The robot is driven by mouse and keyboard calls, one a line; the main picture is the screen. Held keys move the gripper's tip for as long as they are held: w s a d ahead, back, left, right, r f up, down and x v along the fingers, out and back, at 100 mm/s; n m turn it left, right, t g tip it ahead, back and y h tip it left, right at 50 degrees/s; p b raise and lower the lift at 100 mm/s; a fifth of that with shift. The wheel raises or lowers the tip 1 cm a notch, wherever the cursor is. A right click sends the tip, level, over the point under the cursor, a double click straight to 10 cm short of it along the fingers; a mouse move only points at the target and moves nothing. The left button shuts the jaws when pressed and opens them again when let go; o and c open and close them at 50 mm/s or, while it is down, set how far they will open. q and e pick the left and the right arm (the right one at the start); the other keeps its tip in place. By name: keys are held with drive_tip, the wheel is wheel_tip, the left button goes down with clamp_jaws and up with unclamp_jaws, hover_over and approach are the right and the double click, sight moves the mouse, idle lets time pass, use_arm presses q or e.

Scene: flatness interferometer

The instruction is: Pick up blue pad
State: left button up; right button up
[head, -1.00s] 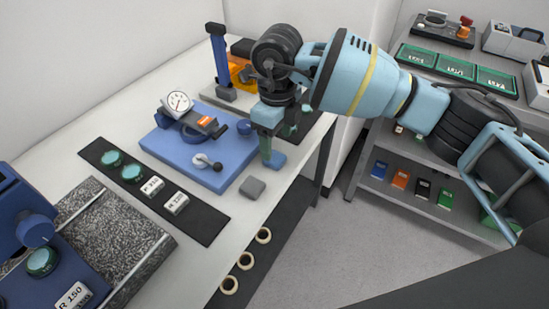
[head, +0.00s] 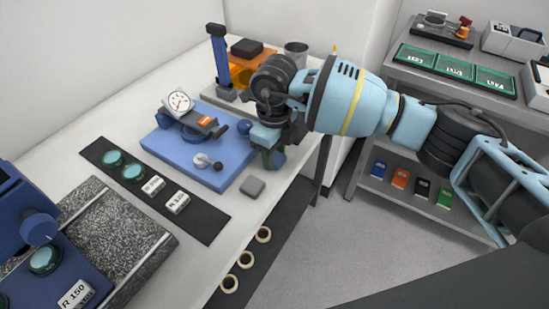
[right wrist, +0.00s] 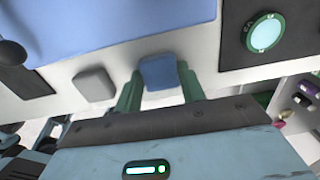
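The blue pad (right wrist: 158,73) is a small rounded block lying on the white bench in the right wrist view. My right gripper (right wrist: 160,82) points down at it, with one green finger on each side of the pad. The fingers look apart; I cannot tell whether either touches the pad. In the head view my right gripper (head: 270,158) is low at the bench's right edge and mostly hides the pad. My left gripper is not in view.
A grey pad (head: 252,187) lies close by, also in the right wrist view (right wrist: 94,84). A blue plate (head: 227,163) with a dial gauge (head: 179,102) is beside the gripper. A black mat (head: 208,225) holds green-rimmed discs and labelled blocks. A blue post (head: 220,58) stands behind.

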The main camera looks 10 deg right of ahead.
drive_tip(key=c, duration=0.3)
drive_tip(key=shift+r, duration=0.15)
drive_tip(key=shift+r, duration=0.55)
wheel_tip(320, 180, up, 2)
drive_tip(key=shift+r, duration=0.2)
drive_tip(key=s+a, duration=0.1)
drive_tip(key=s, duration=0.4)
drive_tip(key=s+a+r, duration=0.1)
drive_tip(key=s+a, duration=0.1)
drive_tip(key=s, duration=0.3)
drive_tip(key=s+a, duration=0.1)
drive_tip(key=s, duration=0.4)
drive_tip(key=shift+s+a+r, duration=0.15)
drive_tip(key=shift+s+a, duration=0.05)
